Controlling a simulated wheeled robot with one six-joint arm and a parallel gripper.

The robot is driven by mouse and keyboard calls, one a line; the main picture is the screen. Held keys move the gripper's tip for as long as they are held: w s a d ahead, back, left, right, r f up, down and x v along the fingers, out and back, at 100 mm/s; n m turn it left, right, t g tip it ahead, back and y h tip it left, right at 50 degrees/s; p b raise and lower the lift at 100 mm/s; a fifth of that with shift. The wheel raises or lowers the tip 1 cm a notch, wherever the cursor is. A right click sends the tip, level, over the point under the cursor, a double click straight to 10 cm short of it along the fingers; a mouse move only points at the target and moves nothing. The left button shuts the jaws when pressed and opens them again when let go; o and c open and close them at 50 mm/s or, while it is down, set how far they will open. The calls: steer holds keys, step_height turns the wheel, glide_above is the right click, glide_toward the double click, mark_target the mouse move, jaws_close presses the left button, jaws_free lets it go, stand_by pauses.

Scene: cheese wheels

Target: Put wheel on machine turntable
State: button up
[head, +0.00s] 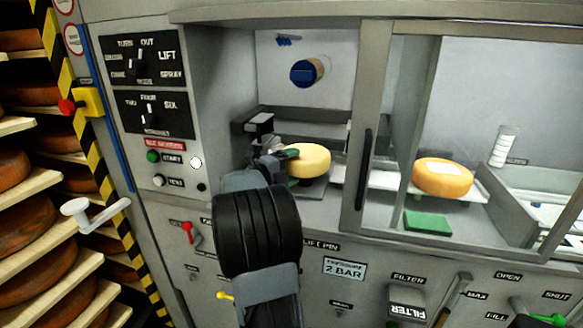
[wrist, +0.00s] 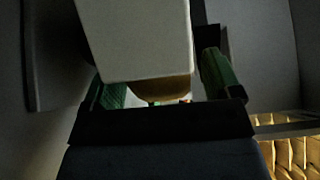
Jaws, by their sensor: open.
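A pale yellow cheese wheel (head: 308,160) sits in the left bay of the machine in the head view, over a small grey plate (head: 308,189) that looks like the turntable. My gripper (head: 286,156) reaches into this bay and is at the wheel's left edge. In the wrist view my gripper's green fingers (wrist: 165,85) stand apart, one on each side of the wheel's brown-yellow edge (wrist: 160,90). A pale block hides most of the wheel there. I cannot tell whether the fingers touch the wheel, or whether it rests fully on the plate.
A control panel (head: 150,110) is at the left. Shelves of brown wheels (head: 25,225) stand at the far left.

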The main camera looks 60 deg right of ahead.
steer(key=shift+r, duration=0.25)
steer(key=shift+v, duration=3.75)
steer(key=shift+w+f, duration=0.1)
steer(key=shift+f, duration=0.05)
